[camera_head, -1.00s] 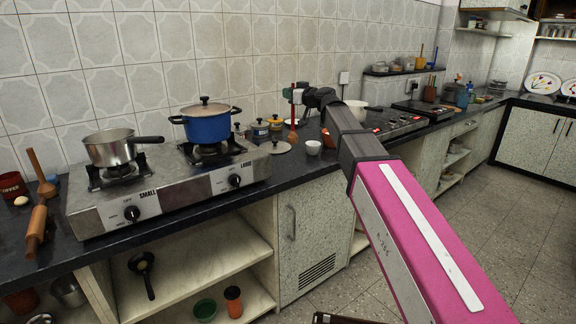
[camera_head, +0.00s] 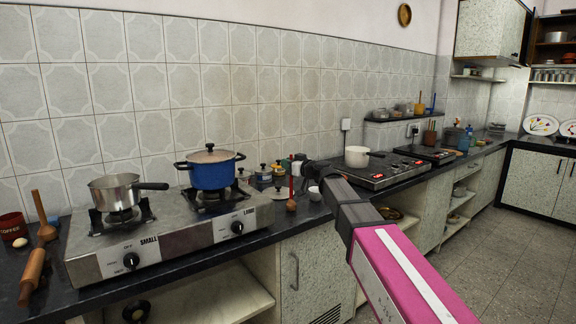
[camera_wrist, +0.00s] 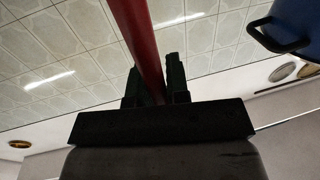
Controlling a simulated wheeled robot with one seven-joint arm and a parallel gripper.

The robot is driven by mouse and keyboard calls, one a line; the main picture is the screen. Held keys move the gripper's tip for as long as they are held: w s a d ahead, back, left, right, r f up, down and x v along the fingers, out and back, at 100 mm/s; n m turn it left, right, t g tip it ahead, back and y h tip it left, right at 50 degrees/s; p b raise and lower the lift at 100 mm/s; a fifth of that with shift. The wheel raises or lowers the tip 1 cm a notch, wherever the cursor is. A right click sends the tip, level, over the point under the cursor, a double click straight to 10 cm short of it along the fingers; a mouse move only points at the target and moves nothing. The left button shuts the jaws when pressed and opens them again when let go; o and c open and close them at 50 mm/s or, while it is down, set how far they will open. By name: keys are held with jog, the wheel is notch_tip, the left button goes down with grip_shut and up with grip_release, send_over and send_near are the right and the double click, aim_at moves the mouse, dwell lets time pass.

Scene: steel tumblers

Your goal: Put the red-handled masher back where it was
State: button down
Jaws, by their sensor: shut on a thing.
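The red-handled masher has a thin red handle (camera_head: 291,187) and a rounded brown wooden head (camera_head: 291,205). It is upright, head down, at the counter between the stove and the small white bowl (camera_head: 314,193). I cannot tell whether its head touches the counter. My gripper (camera_head: 298,178) is shut on the handle; its fingers are small and partly hidden by my arm in the head view. In the wrist view the red handle (camera_wrist: 139,40) runs between the dark fingers of my gripper (camera_wrist: 155,84), slightly tilted in the picture. The masher's head is out of that view.
The blue pot (camera_head: 211,170) and a steel saucepan (camera_head: 116,191) stand on the stove (camera_head: 172,240) to the left. Small jars (camera_head: 263,173) stand behind the masher. A wooden masher (camera_head: 41,212) and a rolling pin (camera_head: 32,272) are at far left. A white pot (camera_head: 357,157) stands right.

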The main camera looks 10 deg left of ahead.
jog(key=shift+f, duration=0.15)
jog(key=c, duration=1.1)
grip_release()
jog(key=v, duration=1.2)
jog(key=s+d+f+m+g+h, duration=0.2)
jog(key=s+d+f+m+h, duration=0.15)
jog(key=d+f, duration=0.55)
jog(key=s+d+f+m+g+h, duration=0.2)
jog(key=s+d+f+h, duration=0.3)
jog(key=f, duration=0.8)
jog(key=s+d+f+m+g+h, duration=0.2)
jog(key=d+f, duration=0.6)
jog(key=f, duration=0.4)
jog(key=s+d+f+m+g+h, duration=0.1)
jog(key=s+d+f+m+h, duration=0.1)
jog(key=s+d+f, duration=0.2)
jog(key=s+d+f+m+g+h, duration=0.1)
jog(key=s+d+f+m+h, duration=0.1)
jog(key=d, duration=0.6)
jog(key=s+f+h, duration=0.1)
jog(key=s+f, duration=0.1)
jog(key=s, duration=0.1)
jog(key=shift+s+d+m+g, duration=0.2)
jog(key=shift+d+m+g, duration=0.05)
jog(key=shift+m+g, duration=0.15)
jog(key=shift+f, duration=0.1)
